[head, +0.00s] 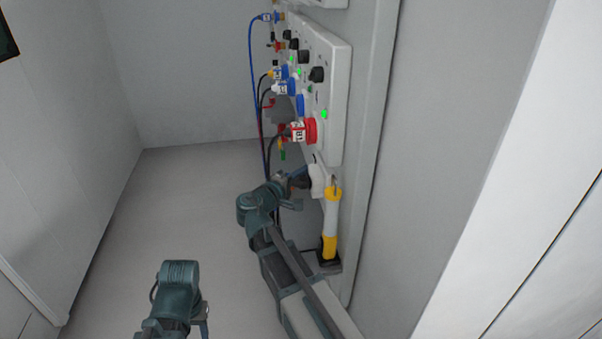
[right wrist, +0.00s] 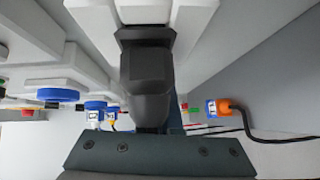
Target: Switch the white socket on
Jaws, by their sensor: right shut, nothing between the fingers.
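The white socket (head: 318,180) is a small white box low on the wall, below the large white panel. In the right wrist view a white housing (right wrist: 142,13) fills the top centre, beyond the dark fingers. My right gripper (head: 304,182) is shut and empty, with its tip at the left side of the white socket. In the right wrist view its dark fingers (right wrist: 148,70) reach up to the white housing. They seem to touch it, but contact is not certain. The fingers hide part of the housing, and no switch can be made out. My left arm shows at the lower left; its fingers are not visible.
The white panel (head: 335,95) carries black knobs, green lights, blue plugs (head: 285,87) and a red plug (head: 309,130). Cables hang beside it. A yellow-and-white post (head: 331,225) stands just right of my right gripper. The floor (head: 120,210) to the left is clear.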

